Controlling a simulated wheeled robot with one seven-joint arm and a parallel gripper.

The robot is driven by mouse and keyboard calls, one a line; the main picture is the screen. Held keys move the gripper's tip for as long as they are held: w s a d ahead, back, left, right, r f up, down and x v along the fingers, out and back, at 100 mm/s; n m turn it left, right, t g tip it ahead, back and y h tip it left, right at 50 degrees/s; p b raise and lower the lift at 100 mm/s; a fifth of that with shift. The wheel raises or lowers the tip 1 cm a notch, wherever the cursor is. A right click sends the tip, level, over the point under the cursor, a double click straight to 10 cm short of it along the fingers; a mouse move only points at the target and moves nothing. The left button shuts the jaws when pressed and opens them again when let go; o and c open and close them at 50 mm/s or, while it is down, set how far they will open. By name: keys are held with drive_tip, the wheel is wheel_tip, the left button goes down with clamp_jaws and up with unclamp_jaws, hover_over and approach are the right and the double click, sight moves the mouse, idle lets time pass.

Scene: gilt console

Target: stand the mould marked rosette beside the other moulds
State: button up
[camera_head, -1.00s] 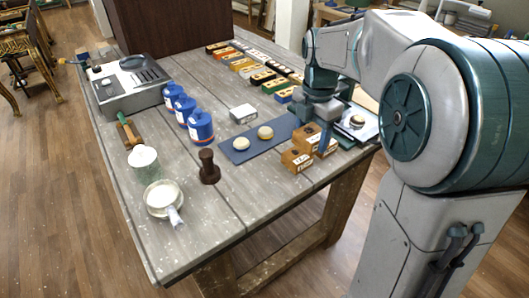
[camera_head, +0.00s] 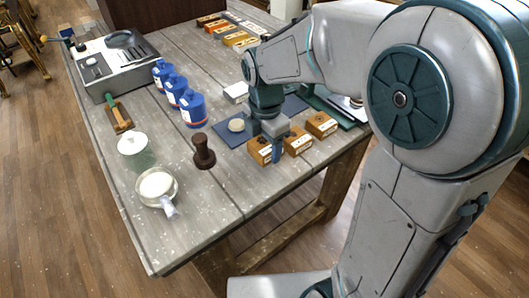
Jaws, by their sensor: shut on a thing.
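Three wooden block moulds with pale labels are near the table's front right edge. The left mould (camera_head: 259,151) is at my gripper (camera_head: 273,152), which is shut on it, with one dark finger showing at its right side. The middle mould (camera_head: 297,143) is just right of that finger, and the right mould (camera_head: 321,124) stands further right and back. The label words are too small to read, so I cannot tell which says rosette. The held mould looks upright and at table height; whether its base touches the table is unclear.
A blue mat (camera_head: 230,133) with a round pale piece (camera_head: 237,125) lies behind. A dark wooden stamp (camera_head: 203,152) stands to the left, with blue tubs (camera_head: 192,109) beyond.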

sight(266, 154)
drive_tip(key=shift+f, duration=1.95)
drive_tip(key=shift+f, duration=0.2)
drive_tip(key=o, duration=1)
drive_tip(key=shift+r, duration=0.15)
